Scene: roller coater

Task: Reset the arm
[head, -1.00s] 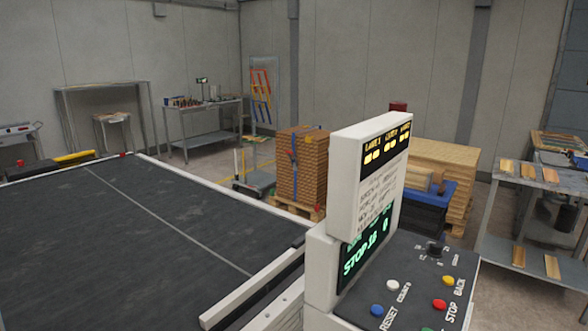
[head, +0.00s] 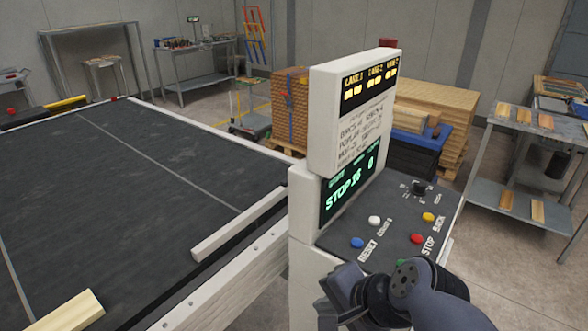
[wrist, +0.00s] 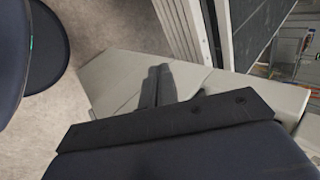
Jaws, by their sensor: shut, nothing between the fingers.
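My arm (head: 420,295) has entered the head view at the bottom right, just in front of the control console (head: 300,215). In the wrist view my gripper (wrist: 158,84) has its two dark fingers together, with nothing between them. The fingers appear in front of a pale surface, and I cannot tell whether they touch it. The console panel carries a blue reset button (head: 357,242), a white button (head: 374,221), a red stop button (head: 417,239) and a yellow button (head: 428,217). Its green display reads STOP.
The dark conveyor bed (head: 140,165) fills the left, with a pale side rail (head: 240,222). A wooden board (head: 68,312) lies on it at the front left. A metal shelf (head: 495,185) with boards stands right.

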